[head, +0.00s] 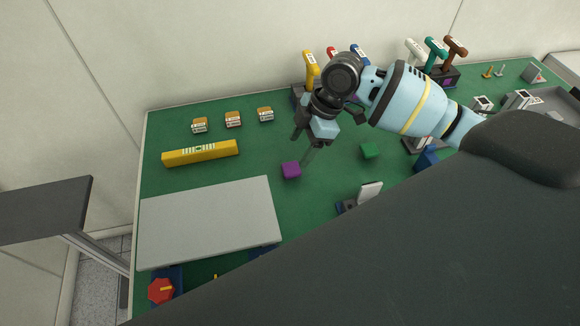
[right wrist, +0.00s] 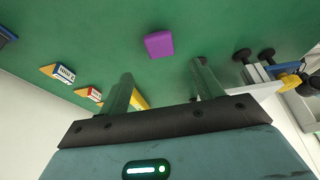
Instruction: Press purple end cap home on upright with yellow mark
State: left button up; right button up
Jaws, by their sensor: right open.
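The purple end cap (head: 291,170) lies on the green work surface, right of the grey plate. It also shows in the right wrist view (right wrist: 159,45), beyond the fingertips and apart from them. My right gripper (head: 308,148) is open and empty, pointing down above the surface close to the purple cap. Its two fingers stand apart in the right wrist view (right wrist: 163,80). I cannot make out an upright with a yellow mark; my arm covers much of the near right side. A small yellow piece (head: 215,277) shows at the near edge. My left gripper is not in view.
A green block (head: 370,150) lies to the right. A grey plate (head: 210,222) and a yellow level (head: 200,153) lie left. Three small labelled blocks (head: 233,119) sit behind. Several coloured-handled tools (head: 310,68) stand along the back. A red knob (head: 160,290) is near left.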

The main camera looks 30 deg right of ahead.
aim_at(292, 168)
jog(key=shift+x, duration=1)
jog(key=shift+s+d+x, duration=0.15)
jog(key=shift+x, duration=1.15)
jog(key=shift+s+d+x, duration=0.1)
jog(key=shift+d+x, duration=0.1)
jog(key=shift+x, duration=1.05)
jog(key=shift+f, duration=0.2)
jog(key=c, duration=1)
notch_tip(292, 168, up, 10)
jog(key=shift+r+p, duration=0.1)
jog(key=shift+p, duration=0.2)
jog(key=shift+c, duration=0.2)
